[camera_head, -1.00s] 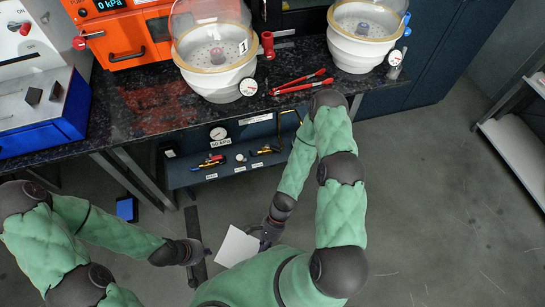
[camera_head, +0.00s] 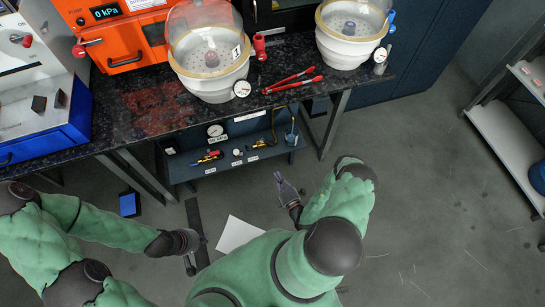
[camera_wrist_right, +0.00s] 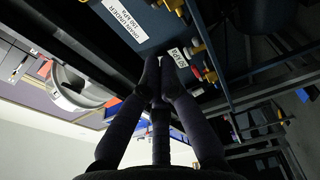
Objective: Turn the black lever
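A small brass-coloured valve with a dark handle (camera_head: 259,144), which looks like the black lever, sits on the blue shelf under the counter. It is too small to tell how its handle is turned. My right gripper (camera_head: 284,186) hangs below and to the right of it, in front of the shelf and apart from it. In the right wrist view my right gripper's fingers (camera_wrist_right: 158,75) meet at the tips with nothing visible between them. Brass valves (camera_wrist_right: 195,48) show just beyond them. My left gripper (camera_head: 193,262) is low on the left; its fingers are unclear.
The shelf (camera_head: 183,173) also bears a red-handled valve (camera_head: 208,158), a gauge (camera_head: 216,131) and a small blue container (camera_head: 291,136). The dark counter (camera_head: 150,105) above carries two white chambers, red tongs (camera_head: 292,83) and an orange unit (camera_head: 124,38). Open floor lies to the right.

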